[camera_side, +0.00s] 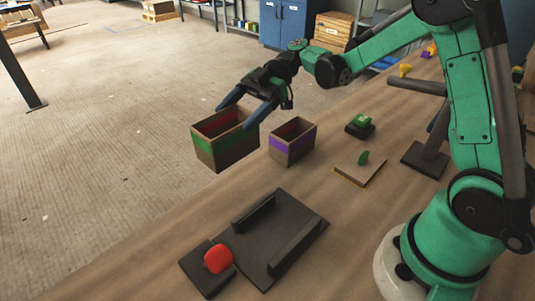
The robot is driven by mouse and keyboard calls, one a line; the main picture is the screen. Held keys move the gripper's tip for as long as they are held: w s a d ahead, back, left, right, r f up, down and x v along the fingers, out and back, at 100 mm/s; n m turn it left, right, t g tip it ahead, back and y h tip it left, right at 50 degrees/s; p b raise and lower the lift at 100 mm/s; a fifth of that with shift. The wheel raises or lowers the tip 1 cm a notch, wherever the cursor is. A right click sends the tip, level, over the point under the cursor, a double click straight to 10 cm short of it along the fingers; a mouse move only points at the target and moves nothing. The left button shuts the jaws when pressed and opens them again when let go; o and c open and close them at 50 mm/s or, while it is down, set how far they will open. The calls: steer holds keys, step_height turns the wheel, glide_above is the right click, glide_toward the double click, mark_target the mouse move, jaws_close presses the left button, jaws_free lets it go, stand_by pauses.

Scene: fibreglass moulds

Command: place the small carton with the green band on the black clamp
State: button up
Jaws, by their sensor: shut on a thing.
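The small carton with the green band (230,150) is open-topped brown cardboard, upright or nearly so. My gripper (246,108) is shut on it at its upper rim, coming from above and behind. The carton appears held above the table near its far left edge; its exact height is hard to tell. The black clamp (272,226) lies on the table nearer the camera, a flat plate with two raised bars and a clear space between them. A red knob (218,259) sits on a black block at its left end.
A carton with a purple band (291,147) stands just right of the held carton. Further right are a black block with a green top (360,127), a flat tan piece with a green knob (356,170) and a black-based stand (425,159). Bare tabletop lies between the cartons and clamp.

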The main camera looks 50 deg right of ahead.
step_height(320, 180, down, 10)
steer(key=shift+r, duration=0.15)
stand_by(0.3)
steer(key=o, duration=1.2)
steer(key=shift+o, duration=0.2)
